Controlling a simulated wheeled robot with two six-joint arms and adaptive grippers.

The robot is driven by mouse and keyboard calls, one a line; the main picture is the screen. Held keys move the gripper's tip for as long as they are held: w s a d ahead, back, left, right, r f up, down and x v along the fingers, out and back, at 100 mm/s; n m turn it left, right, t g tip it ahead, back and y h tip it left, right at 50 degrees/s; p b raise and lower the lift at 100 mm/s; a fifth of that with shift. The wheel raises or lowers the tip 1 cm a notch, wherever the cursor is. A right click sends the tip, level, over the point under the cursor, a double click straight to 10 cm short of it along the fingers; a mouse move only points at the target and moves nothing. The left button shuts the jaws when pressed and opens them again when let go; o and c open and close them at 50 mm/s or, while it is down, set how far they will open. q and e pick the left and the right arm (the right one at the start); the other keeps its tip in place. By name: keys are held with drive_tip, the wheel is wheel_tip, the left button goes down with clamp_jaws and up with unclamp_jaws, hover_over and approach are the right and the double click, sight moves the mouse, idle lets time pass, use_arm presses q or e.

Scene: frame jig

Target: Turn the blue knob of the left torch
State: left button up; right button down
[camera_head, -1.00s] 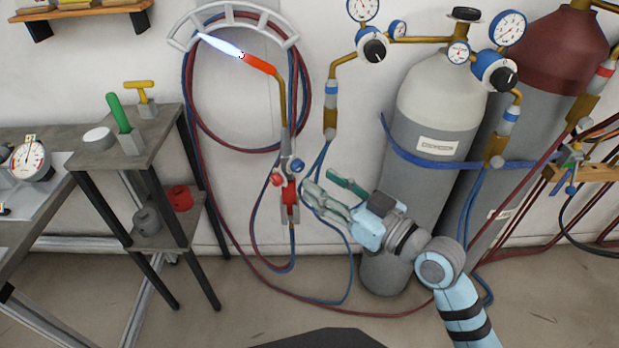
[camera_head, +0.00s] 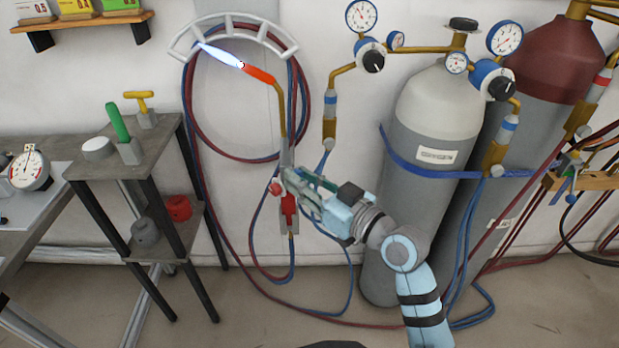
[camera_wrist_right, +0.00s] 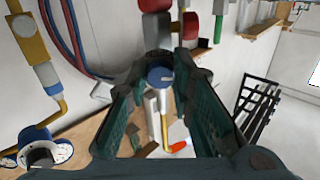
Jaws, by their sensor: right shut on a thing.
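The left torch has a brass neck (camera_head: 281,112), a glowing orange tip (camera_head: 258,75), a blue-white flame (camera_head: 216,48) and a red handle part (camera_head: 289,210). Its red knob (camera_head: 275,188) shows left of my right gripper (camera_head: 296,180). The gripper reaches the torch from the right and hides the blue knob in the head view. In the right wrist view the blue knob (camera_wrist_right: 160,76) sits between the fingertips (camera_wrist_right: 163,70), which are shut on it. My left gripper is not in view.
Grey gas cylinder (camera_head: 414,135) and dark red-topped cylinder (camera_head: 553,58) stand right of the torch. Red and blue hoses hang around it. A stand (camera_head: 155,150) with a green-handled tool (camera_head: 119,121) is at left. A second torch (camera_head: 571,165) is at the right edge.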

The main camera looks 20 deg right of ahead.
drive_tip(key=m+p, duration=0.3)
drive_tip(key=m, duration=0.1)
drive_tip(key=shift+m+p, duration=0.35)
drive_tip(key=shift+m, duration=0.05)
drive_tip(key=c, duration=1.4)
unclamp_jaws()
drive_tip(key=shift+a, duration=0.1)
drive_tip(key=v, duration=1.2)
